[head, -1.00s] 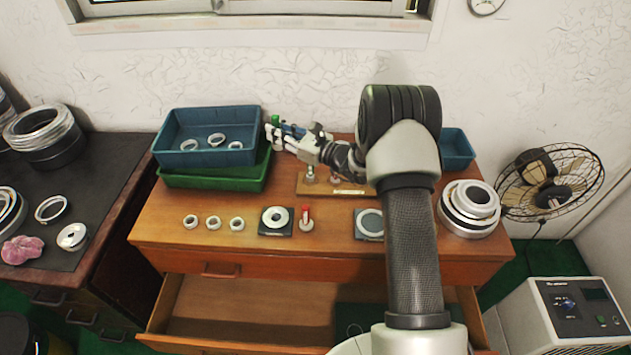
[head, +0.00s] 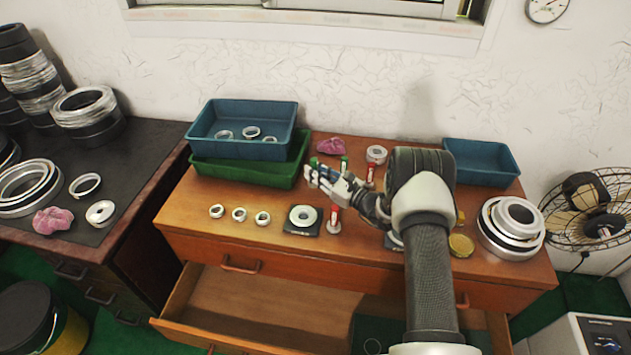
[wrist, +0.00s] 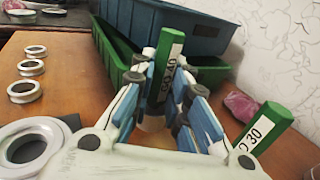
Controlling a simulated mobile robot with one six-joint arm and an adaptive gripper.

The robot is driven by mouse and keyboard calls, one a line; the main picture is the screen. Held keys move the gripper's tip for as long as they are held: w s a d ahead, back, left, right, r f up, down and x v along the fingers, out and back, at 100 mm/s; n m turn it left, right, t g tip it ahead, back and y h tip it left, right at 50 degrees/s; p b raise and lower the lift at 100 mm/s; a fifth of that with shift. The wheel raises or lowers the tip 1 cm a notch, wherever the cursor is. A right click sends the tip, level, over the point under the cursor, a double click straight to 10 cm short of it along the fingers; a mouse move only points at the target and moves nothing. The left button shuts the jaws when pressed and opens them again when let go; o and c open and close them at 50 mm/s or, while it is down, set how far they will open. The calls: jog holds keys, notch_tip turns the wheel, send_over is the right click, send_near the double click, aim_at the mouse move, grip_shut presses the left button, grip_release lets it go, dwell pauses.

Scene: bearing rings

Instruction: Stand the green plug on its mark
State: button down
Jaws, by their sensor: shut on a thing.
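My gripper (head: 322,175) is shut on a green plug labelled "GO 40" (wrist: 172,52). The plug is roughly upright between the fingers in the wrist view, and its lower end is hidden. In the head view only its green top (head: 313,161) shows, just right of the green tray. A second green plug, labelled "30" (wrist: 266,124), stands to the right in the wrist view; its top (head: 345,161) shows behind my gripper in the head view. I cannot make out a mark for the held plug.
A blue tray (head: 205,140) with several rings rests over a green tray (head: 235,178). A red plug (head: 334,214) stands beside a ring (head: 303,215) on a dark pad in front. Another red plug (head: 370,172) and a pink cloth (head: 332,146) are behind. The front drawer (head: 260,310) is open.

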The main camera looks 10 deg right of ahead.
jog(key=shift+f+b, duration=0.35)
jog(key=shift+f, duration=1.05)
jog(key=shift+f, duration=0.1)
jog(key=shift+f, duration=0.1)
jog(key=c, duration=1.6)
grip_release()
jog(key=shift+o, duration=0.2)
